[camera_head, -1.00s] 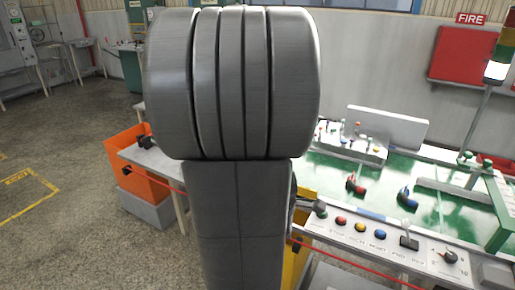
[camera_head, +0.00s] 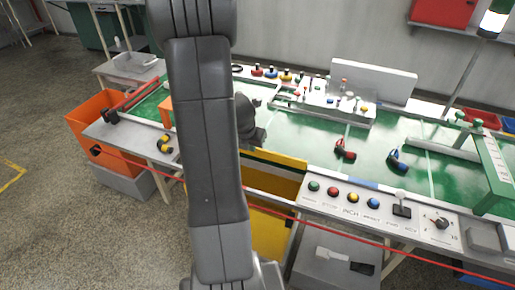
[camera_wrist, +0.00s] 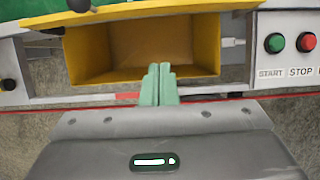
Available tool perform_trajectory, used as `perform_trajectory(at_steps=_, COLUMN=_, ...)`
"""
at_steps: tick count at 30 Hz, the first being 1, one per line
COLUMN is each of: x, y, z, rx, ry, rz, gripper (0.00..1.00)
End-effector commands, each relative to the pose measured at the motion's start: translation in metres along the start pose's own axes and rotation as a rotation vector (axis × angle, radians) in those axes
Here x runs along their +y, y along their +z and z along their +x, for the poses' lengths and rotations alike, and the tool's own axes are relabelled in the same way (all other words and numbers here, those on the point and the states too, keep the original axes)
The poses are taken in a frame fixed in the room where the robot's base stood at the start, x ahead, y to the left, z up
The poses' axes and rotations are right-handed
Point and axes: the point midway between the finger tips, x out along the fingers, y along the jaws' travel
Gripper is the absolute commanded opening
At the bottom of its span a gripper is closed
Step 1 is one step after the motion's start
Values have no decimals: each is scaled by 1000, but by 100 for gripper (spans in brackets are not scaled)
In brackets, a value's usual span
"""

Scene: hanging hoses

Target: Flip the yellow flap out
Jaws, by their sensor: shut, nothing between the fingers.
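The yellow flap (camera_head: 278,172) shows in the head view as a slanted panel at the front edge of the green bench, just right of my arm, with more yellow below it. In the wrist view a yellow box-like opening (camera_wrist: 95,50) faces me, with a brownish hollow inside and a yellow strip along its top. My gripper (camera_wrist: 160,70) shows there with its two pale green fingers together and empty, their tips in front of the lower middle of the opening. I cannot tell whether they touch it. My arm hides part of the yellow piece in the head view.
A panel with a green button (camera_wrist: 274,43) and a red button (camera_wrist: 306,42) is right of the opening. A red cord (camera_head: 340,229) runs across the bench front. An orange bin (camera_head: 90,118) stands left. Colored handles lie on the bench (camera_head: 300,140).

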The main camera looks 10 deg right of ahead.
Motion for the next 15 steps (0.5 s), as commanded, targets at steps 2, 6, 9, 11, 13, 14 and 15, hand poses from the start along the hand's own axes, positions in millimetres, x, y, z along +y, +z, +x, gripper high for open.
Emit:
perform_trajectory(at_steps=2, x=0, y=0, z=0, rx=0, ry=0, rz=1, gripper=0)
perform_trajectory(at_steps=6, x=0, y=0, z=2, rx=0, ry=0, rz=2, gripper=0)
perform_trajectory(at_steps=9, x=0, y=-1, z=10, rx=1, ry=-2, rz=1, gripper=0)
perform_trajectory(at_steps=11, x=0, y=-1, z=18, rx=1, ry=-1, rz=1, gripper=0)
perform_trajectory(at_steps=13, x=-1, y=-2, z=31, rx=3, ry=-2, rz=2, gripper=0)
perform_trajectory(at_steps=14, x=-1, y=-2, z=38, rx=3, ry=-2, rz=2, gripper=0)
perform_trajectory(at_steps=15, x=-1, y=-3, z=47, rx=3, ry=-2, rz=3, gripper=0)
